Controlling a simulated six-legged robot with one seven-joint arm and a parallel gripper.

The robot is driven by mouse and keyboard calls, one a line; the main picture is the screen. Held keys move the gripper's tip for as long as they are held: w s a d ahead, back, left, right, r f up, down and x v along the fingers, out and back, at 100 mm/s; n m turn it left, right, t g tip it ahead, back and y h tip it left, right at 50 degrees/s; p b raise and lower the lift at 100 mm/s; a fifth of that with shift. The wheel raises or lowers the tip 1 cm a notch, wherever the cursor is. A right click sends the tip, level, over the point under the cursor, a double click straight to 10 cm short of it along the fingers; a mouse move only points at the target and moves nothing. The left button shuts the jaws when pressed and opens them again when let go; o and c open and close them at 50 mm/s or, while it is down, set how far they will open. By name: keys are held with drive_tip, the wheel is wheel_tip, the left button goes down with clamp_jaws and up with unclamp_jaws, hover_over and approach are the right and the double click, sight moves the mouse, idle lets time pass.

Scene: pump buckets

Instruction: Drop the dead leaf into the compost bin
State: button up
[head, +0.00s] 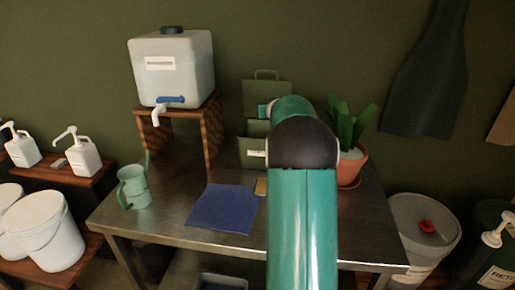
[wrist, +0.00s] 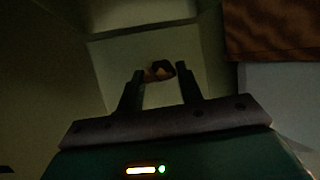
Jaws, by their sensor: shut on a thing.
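The dead leaf (wrist: 157,72), small, curled and brown, is between my fingertips in the wrist view. My gripper (wrist: 162,78) is shut on it. The compost bin (head: 252,153) is the green box with a raised, handled lid (head: 268,88) and a pale label, at the back of the metal table in the head view. In the wrist view the leaf shows against the bin's dim greenish walls (wrist: 112,70); how deep it is cannot be told. In the head view my arm covers the bin's right side, and the fingers and leaf are hidden.
A water container (head: 190,80) with a tap stands on a wooden stand (head: 212,135) left of the bin. A potted plant (head: 350,165) is to the right. A green watering can (head: 135,188) and a blue cloth (head: 222,208) are at the front left of the table.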

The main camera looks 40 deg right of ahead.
drive_tip(key=shift+s+f, duration=0.25)
drive_tip(key=shift+f, duration=0.25)
drive_tip(key=shift+w+d+f, duration=0.1)
drive_tip(key=shift+f, duration=2.25)
drive_tip(key=o, duration=0.7)
drive_tip(key=v, duration=1.4)
drive_tip(key=shift+f, duration=0.1)
